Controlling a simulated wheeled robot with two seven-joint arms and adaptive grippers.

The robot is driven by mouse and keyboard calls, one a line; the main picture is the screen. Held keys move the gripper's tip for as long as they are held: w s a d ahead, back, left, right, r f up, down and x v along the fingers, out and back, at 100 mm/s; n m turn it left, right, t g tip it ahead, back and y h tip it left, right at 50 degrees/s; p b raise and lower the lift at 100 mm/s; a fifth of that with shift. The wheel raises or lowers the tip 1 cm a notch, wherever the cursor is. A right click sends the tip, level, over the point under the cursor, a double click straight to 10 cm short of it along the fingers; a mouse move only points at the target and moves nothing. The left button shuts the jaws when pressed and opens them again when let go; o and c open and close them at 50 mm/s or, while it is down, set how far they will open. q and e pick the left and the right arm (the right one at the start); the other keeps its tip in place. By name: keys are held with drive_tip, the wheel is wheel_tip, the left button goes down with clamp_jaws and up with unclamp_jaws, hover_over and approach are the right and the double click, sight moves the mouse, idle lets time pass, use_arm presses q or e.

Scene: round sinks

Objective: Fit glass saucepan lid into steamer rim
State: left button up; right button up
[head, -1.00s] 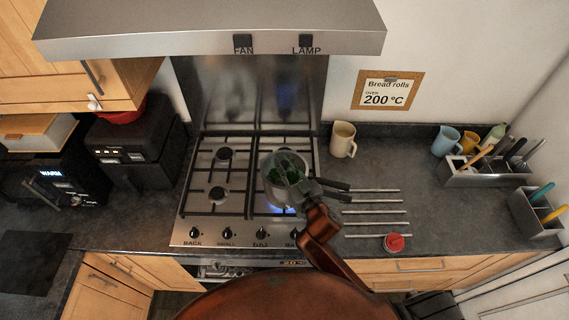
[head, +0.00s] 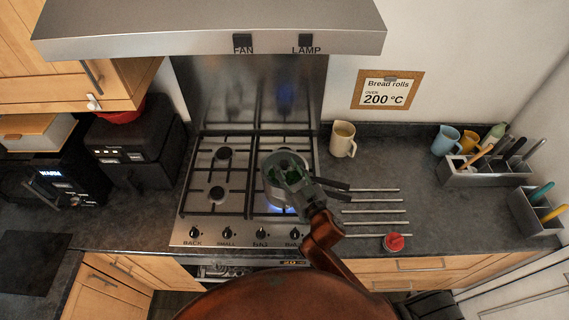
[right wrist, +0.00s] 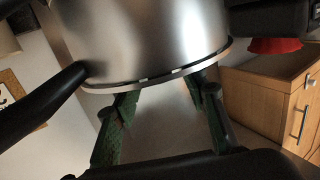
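A steel pan with a steamer (head: 270,187) stands on the front right burner, over a blue flame, with dark handles (head: 335,191) pointing right. In the right wrist view its steel wall (right wrist: 150,40) and a rim band with narrow bright gaps fill the upper middle. My right gripper (head: 289,177) is over the pan's mouth. Its green-padded fingers (right wrist: 162,112) are spread apart at the rim, with nothing clearly seen between them. The glass lid is hard to make out; I cannot tell whether it is seated in the rim. My left gripper is out of view.
A cream jug (head: 343,140) stands right of the hob. Several metal bars (head: 375,211) lie on the counter, with a red-topped item (head: 393,242) in front. Utensil holders (head: 487,174) and mugs stand at the far right. The extractor hood (head: 210,28) hangs above.

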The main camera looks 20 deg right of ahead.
drive_tip(key=v, duration=1)
